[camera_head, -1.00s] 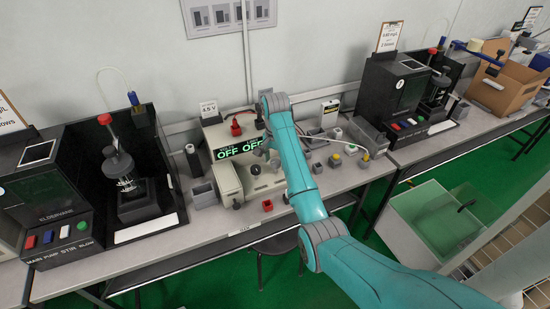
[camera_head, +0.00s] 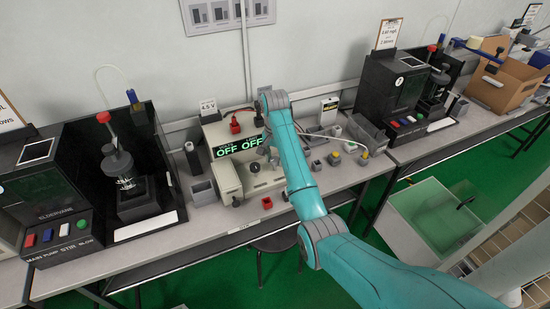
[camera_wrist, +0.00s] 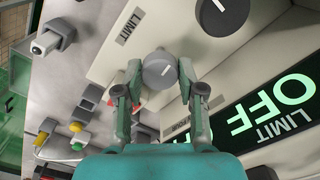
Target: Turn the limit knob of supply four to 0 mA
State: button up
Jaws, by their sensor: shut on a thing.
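The supply (camera_head: 228,178) is a cream box on the bench with a green-lit display (camera_head: 240,147) reading OFF twice. A 4.5 V card stands on top. A second, darker knob (camera_wrist: 222,14) is at the top edge. In the head view my arm hides the gripped knob.
Small blocks and fittings (camera_head: 335,159) stand right of the supply. A black stirrer station (camera_head: 120,180) is at left and another black machine (camera_head: 395,95) at right.

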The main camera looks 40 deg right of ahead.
jog(key=n, duration=1.2)
jog(key=shift+n, duration=2.1)
jog(key=o, duration=1.1)
jog(key=shift+o, duration=0.2)
